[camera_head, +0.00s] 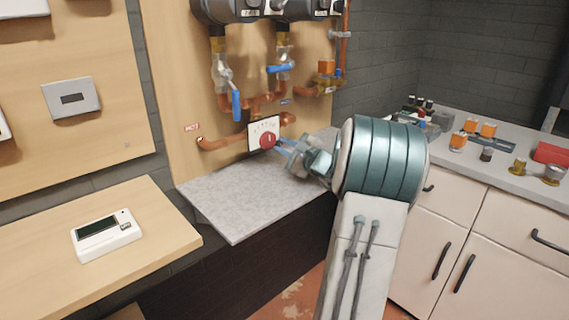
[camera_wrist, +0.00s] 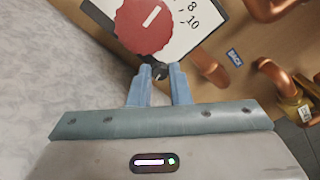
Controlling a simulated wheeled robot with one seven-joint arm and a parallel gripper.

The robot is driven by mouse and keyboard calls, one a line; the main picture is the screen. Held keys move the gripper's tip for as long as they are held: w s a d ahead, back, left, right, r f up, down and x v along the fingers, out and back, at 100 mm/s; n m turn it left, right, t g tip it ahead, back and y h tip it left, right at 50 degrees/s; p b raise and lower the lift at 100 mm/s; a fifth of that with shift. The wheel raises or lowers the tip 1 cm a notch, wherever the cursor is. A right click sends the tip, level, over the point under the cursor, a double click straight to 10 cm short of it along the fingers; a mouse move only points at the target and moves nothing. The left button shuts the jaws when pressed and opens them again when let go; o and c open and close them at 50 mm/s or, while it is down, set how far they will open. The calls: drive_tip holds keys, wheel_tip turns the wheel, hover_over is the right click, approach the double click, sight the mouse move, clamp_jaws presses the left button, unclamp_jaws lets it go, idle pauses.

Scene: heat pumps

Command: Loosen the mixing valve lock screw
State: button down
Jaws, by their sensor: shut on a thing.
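The mixing valve shows as a white scale plate (camera_head: 257,128) with a red round knob (camera_head: 268,140) on the wooden panel, among copper pipes. In the wrist view the red knob (camera_wrist: 145,24) has a white pointer line, and the plate (camera_wrist: 190,28) shows the numbers 8 and 10. A small dark lock screw (camera_wrist: 160,71) sits just below the knob. My gripper (camera_head: 282,146) reaches the valve from the right. In the wrist view its two blue fingers (camera_wrist: 159,76) are shut on the lock screw, one on each side. In the head view the fingers hide the screw.
A grey stone ledge (camera_head: 240,200) lies below the valve. Blue-handled valves (camera_head: 237,104) and copper pipes (camera_head: 222,143) are close above and beside it. A counter (camera_head: 510,165) with small jars stands at the right. A white device (camera_head: 106,236) lies on the left wooden shelf.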

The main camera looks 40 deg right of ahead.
drive_tip(key=n+b, duration=0.2)
drive_tip(key=b, duration=0.2)
drive_tip(key=n+b, duration=0.3)
drive_tip(key=b, duration=0.2)
drive_tip(key=shift+f, duration=0.35)
drive_tip(key=n+b, duration=0.1)
drive_tip(key=b, duration=0.1)
drive_tip(key=n+b, duration=0.1)
drive_tip(key=shift+r+b, duration=0.25)
drive_tip(key=shift+b, duration=0.15)
drive_tip(key=shift+r+n, duration=0.15)
drive_tip(key=shift+n, duration=0.15)
drive_tip(key=c, duration=1.6)
unclamp_jaws()
drive_tip(key=s, duration=0.4)
drive_tip(key=s+p, duration=0.1)
drive_tip(key=s, duration=0.4)
drive_tip(key=s+d, duration=0.1)
drive_tip(key=s, duration=0.3)
drive_tip(key=shift+s+d+p, duration=0.1)
drive_tip(key=shift+s+p, duration=0.3)
